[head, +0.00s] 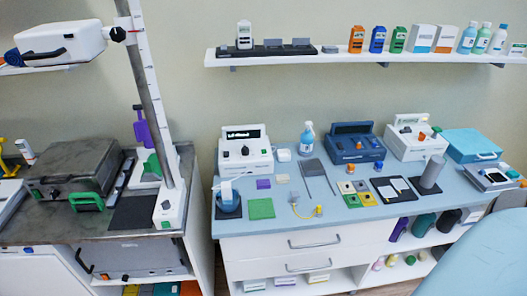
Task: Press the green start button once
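Neither of my grippers is in the head view. A white unit (246,152) with a dark lit display and a few knobs stands at the left of the blue worktop. Another white unit (408,143) with a display and orange and yellow knobs stands further right. A dark blue unit (352,150) sits between them. A small green spot (166,224) shows on the white foot of the column at the left. I cannot tell from this view which green part is the start button; the controls are very small.
The blue worktop (270,228) carries several pads, a bottle (307,138) and a grey cylinder (432,172). A shelf (290,55) with boxes and bottles hangs above. At left a white head (60,42) is mounted on a column (150,95). A pale blue rounded surface (485,260) fills the lower right.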

